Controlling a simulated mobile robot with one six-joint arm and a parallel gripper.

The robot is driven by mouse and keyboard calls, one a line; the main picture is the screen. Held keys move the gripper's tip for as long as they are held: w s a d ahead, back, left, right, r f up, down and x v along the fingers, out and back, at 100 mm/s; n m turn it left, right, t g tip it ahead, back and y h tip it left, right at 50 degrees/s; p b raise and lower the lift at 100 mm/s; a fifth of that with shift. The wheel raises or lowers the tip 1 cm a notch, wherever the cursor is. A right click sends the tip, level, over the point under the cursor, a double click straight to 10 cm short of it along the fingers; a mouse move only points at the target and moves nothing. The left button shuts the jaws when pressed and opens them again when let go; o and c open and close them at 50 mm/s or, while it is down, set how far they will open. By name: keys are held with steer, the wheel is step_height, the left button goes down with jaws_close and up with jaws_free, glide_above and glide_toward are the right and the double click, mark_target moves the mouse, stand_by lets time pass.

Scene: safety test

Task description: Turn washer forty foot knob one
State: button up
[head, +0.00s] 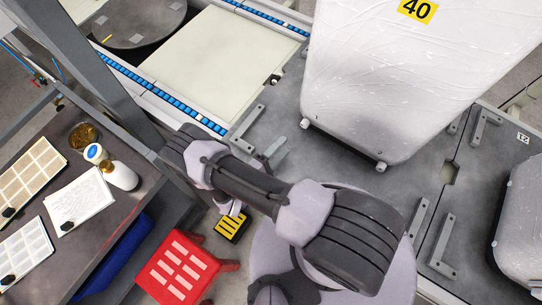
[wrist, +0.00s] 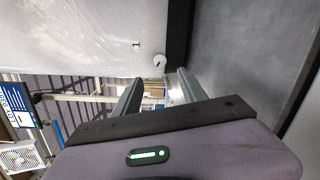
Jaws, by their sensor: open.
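Washer forty (head: 415,75) is a large block in white wrap with a yellow "40" label (head: 417,10), on a grey platform in the head view. Two small white foot knobs show at its lower edge, a left one (head: 305,123) and a right one (head: 381,167). In the wrist view a round white foot knob (wrist: 159,60) sticks out from the wrapped side (wrist: 80,35), near a small "1" mark (wrist: 136,44). My gripper (wrist: 157,78) is open and empty. The knob is just beyond its fingertips, apart from them. In the head view my arm largely hides the gripper.
Another wrapped block (head: 520,225) stands at the right. Metal brackets (head: 442,245) rise from the grey platform (head: 325,175). A red stool (head: 180,270) and a workbench (head: 95,235) with trays and a white bottle (head: 122,177) are at lower left. A post (head: 85,75) stands nearby.

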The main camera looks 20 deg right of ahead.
steer(key=v, duration=0.6)
steer(key=shift+s+a+f, duration=0.1)
steer(key=shift+s+a, duration=0.1)
steer(key=shift+a, duration=0.1)
step_height(320, 180, up, 20)
steer(key=w+m+g+y, duration=0.2)
steer(key=m+g+y, duration=0.2)
steer(key=m+g, duration=0.55)
steer(key=s+r+m+t+y, duration=0.1)
steer(key=s+r+t+y, duration=0.1)
steer(key=r, duration=0.6)
steer(key=s+r+m+t+y, duration=0.2)
steer(key=s+r+y, duration=0.3)
steer(key=r, duration=0.3)
steer(key=s+r+m+t+y, duration=0.1)
steer(key=s+r+t+y, duration=0.1)
steer(key=r+y, duration=0.4)
step_height(320, 180, up, 3)
steer(key=shift+s+a+f, duration=0.15)
steer(key=shift+s+a, duration=0.3)
steer(key=shift+s, duration=0.25)
steer(key=shift+m, duration=0.25)
